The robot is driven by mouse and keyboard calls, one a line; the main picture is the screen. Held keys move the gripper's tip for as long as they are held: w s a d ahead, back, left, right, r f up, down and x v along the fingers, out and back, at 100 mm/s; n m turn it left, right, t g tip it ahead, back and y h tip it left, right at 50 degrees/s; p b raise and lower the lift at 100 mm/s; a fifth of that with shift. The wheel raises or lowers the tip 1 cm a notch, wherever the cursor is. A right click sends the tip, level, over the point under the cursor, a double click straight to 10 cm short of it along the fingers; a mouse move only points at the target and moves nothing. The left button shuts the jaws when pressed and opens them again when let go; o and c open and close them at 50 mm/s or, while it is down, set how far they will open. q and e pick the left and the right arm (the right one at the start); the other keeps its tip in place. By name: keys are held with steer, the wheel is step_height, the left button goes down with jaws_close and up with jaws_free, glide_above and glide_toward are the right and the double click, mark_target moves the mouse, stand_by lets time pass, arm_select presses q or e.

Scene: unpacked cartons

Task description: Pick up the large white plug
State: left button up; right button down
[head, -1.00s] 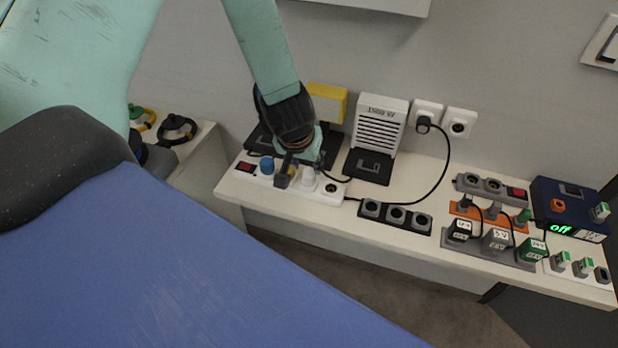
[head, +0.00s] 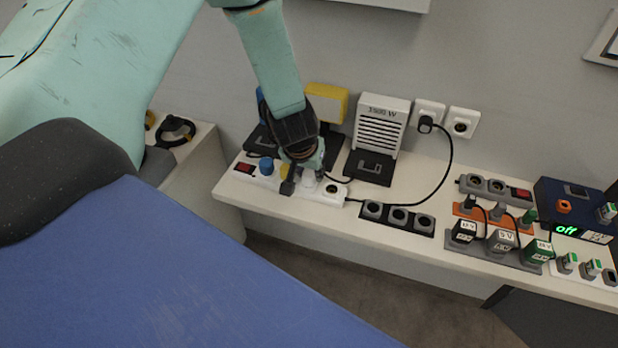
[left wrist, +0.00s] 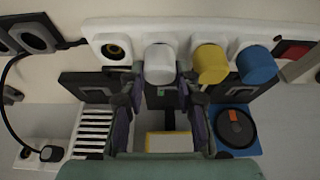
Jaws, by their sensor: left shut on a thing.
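The large white plug (head: 309,181) stands in the white power strip (head: 331,193) on the shelf. It also shows in the left wrist view (left wrist: 160,64), beside a yellow plug (left wrist: 210,63) and a blue plug (left wrist: 256,65). My left gripper (head: 304,178) reaches down from above and is shut on the white plug, with one finger on each side of it (left wrist: 161,80). The plug's lower end is hidden, so I cannot tell whether it is still fully seated. My right gripper is not in view.
A red switch (head: 245,168) sits at the strip's left end and a free socket (head: 331,188) at its right. Behind stand a white heater (head: 381,122) and a yellow-edged box (head: 327,102). A black three-socket block (head: 397,217) lies to the right, with a black cable (head: 446,165) near it.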

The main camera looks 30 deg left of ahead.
arm_select(q)
jaws_close()
steer(key=shift+w+r+p, duration=0.1)
steer(key=shift+r+p, duration=0.35)
steer(key=shift+r, duration=0.15)
step_height(320, 180, up, 22)
steer(key=p, duration=1.6)
step_height(320, 180, up, 5)
steer(key=b, duration=0.1)
glide_above(310, 173)
steer(key=shift+f, duration=0.15)
steer(key=shift+s, duration=0.2)
